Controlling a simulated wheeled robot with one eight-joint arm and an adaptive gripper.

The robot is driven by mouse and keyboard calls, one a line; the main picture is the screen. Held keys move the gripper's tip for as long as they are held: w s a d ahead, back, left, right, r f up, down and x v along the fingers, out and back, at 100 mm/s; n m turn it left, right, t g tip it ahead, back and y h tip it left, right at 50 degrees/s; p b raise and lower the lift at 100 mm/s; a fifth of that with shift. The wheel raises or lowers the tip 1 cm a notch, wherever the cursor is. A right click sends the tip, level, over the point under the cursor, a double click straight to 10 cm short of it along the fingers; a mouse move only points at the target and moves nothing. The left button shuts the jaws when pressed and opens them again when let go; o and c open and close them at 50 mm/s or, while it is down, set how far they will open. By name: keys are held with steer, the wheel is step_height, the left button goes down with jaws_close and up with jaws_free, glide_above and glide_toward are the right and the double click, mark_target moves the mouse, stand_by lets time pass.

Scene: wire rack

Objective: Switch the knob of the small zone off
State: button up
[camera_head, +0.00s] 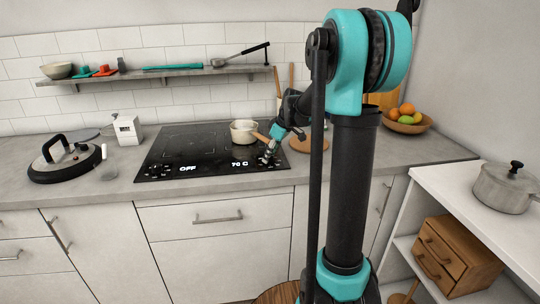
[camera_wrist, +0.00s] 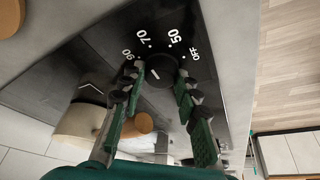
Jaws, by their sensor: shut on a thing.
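The black cooktop (camera_head: 205,148) is set in the counter. Its left display reads OFF and its right display (camera_head: 240,164) reads 70 C. My gripper (camera_head: 269,156) is at the cooktop's front right corner. In the wrist view, my gripper's fingers (camera_wrist: 161,77) are shut on a round black knob (camera_wrist: 161,70), one on each side. A short white mark shows on the knob. Labels 90, 70, 50 and OFF curve around it. A small pot (camera_head: 243,132) with a wooden handle stands behind my gripper on the cooktop's right side.
A large black-rimmed lid (camera_head: 64,162) lies on the counter at left, near a white box (camera_head: 127,129). A fruit bowl (camera_head: 406,125) stands at right. A grey pot (camera_head: 505,188) stands on the side shelf unit. A wall shelf (camera_head: 150,73) runs above.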

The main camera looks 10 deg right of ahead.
steer(key=shift+m, duration=0.4)
steer(key=shift+c, duration=0.2)
steer(key=m, duration=0.2)
steer(key=m+t+h, duration=0.1)
steer(key=m, duration=0.1)
steer(key=shift+a+h, duration=0.1)
steer(key=shift+h, duration=0.2)
steer(key=m, duration=0.2)
steer(key=m+h, duration=0.1)
steer(key=m, duration=0.1)
steer(key=shift+a+t+h, duration=0.1)
steer(key=shift+t+h, duration=0.2)
steer(key=shift+t, duration=0.1)
steer(key=m+h, duration=0.1)
steer(key=m, duration=0.3)
steer(key=shift+a+m+h, duration=0.1)
steer(key=shift+m+h, duration=0.3)
steer(key=shift+m+g+h, duration=0.5)
steer(key=shift+m+h, duration=0.1)
steer(key=shift+m, duration=1.5)
steer(key=o, duration=1.2)
steer(key=shift+c, duration=0.2)
